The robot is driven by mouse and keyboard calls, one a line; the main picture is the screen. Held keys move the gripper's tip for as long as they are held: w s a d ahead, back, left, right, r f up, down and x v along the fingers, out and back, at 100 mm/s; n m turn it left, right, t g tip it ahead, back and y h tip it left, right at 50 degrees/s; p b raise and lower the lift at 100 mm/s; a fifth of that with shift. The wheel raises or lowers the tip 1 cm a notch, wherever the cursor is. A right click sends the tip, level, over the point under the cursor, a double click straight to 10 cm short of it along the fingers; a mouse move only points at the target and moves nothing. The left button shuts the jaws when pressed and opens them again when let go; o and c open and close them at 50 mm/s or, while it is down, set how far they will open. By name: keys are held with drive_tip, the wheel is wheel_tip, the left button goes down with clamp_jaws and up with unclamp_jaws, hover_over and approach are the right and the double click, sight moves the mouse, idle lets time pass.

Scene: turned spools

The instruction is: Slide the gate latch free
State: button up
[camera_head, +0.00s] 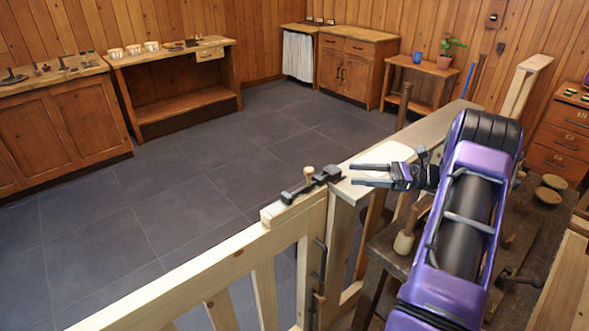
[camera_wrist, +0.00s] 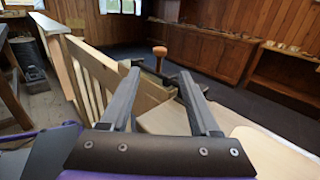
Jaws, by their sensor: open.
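The gate latch (camera_head: 312,185) is a dark metal bar with a small wooden knob (camera_head: 309,171), lying across the top of the wooden gate (camera_head: 232,258) and the post beside it. My gripper (camera_head: 352,174) is open and empty, a short way to the right of the latch, with its fingers pointing left toward it. In the wrist view the knob (camera_wrist: 159,51) stands upright beyond and between my open fingertips (camera_wrist: 160,75). Part of the latch bar (camera_wrist: 172,78) is hidden behind the fingers. The fingers do not appear to touch the knob.
A dark workbench (camera_head: 375,255) with turned wooden pieces lies below my arm. A pale rounded board (camera_head: 392,157) is behind my gripper on the rail. Open tiled floor (camera_head: 190,200) lies beyond the gate, with cabinets (camera_head: 357,65) along the walls.

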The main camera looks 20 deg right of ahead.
sight(310, 178)
drive_tip(key=x, duration=1.6)
drive_tip(key=shift+a+p, duration=0.2)
drive_tip(key=shift+p, duration=0.2)
clamp_jaws()
idle(0.4)
